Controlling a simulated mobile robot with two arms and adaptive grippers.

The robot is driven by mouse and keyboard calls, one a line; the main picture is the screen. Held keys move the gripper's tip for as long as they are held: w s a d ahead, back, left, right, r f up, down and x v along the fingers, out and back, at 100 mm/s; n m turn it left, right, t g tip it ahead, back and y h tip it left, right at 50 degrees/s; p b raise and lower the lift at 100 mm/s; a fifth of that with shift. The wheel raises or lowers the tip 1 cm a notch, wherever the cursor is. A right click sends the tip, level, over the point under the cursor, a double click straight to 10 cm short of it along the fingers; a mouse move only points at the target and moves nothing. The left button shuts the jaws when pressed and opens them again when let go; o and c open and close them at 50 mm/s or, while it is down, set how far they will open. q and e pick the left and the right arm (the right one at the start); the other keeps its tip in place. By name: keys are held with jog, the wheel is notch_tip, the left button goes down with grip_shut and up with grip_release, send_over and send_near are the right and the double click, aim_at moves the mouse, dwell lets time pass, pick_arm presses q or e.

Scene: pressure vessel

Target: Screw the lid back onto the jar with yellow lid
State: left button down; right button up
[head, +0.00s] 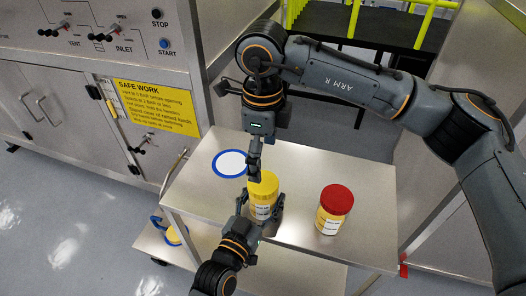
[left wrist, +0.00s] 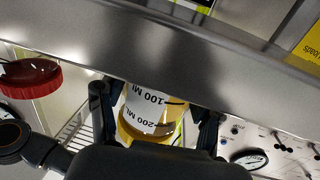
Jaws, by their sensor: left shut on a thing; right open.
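The jar with the yellow lid (head: 262,211) stands on the steel cart top in the head view. Its yellow lid (head: 267,182) appears to sit on top; I cannot tell how tightly it is seated. My left gripper (head: 260,204) is shut around the jar's body from the near side.
A jar with a red lid (head: 335,205) stands to the right on the cart top (head: 365,180). A blue-rimmed white disc (head: 230,163) lies left of my right gripper. A blue and yellow item (head: 173,235) is on the lower shelf. A control cabinet (head: 110,60) stands behind left.

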aim_at(263, 182)
jog(key=n, duration=0.4)
jog(key=shift+r, duration=0.15)
jog(key=shift+f, duration=4)
jog(key=shift+c, duration=0.2)
jog(key=c, duration=1.2)
jog(key=shift+o, duration=0.2)
jog(key=o, duration=1.4)
